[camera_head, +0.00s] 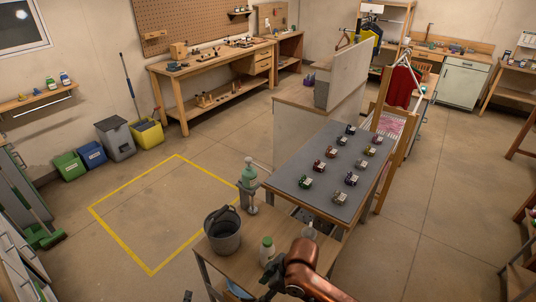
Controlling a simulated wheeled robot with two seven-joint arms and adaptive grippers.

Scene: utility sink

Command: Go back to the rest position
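My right arm, copper-coloured, comes in from the bottom edge, right of centre, and bends over the near wooden table (229,262). Its dark gripper (268,292) is low at the bottom edge, near a white bottle with a green cap (267,250). The arm and the frame edge partly hide it, so its fingers cannot be made out. A small dark tip (187,296) at the bottom edge, left of the table, may be my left gripper. The rest of it is out of frame.
A yellow-outlined floor area (160,215) on the left is clear.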

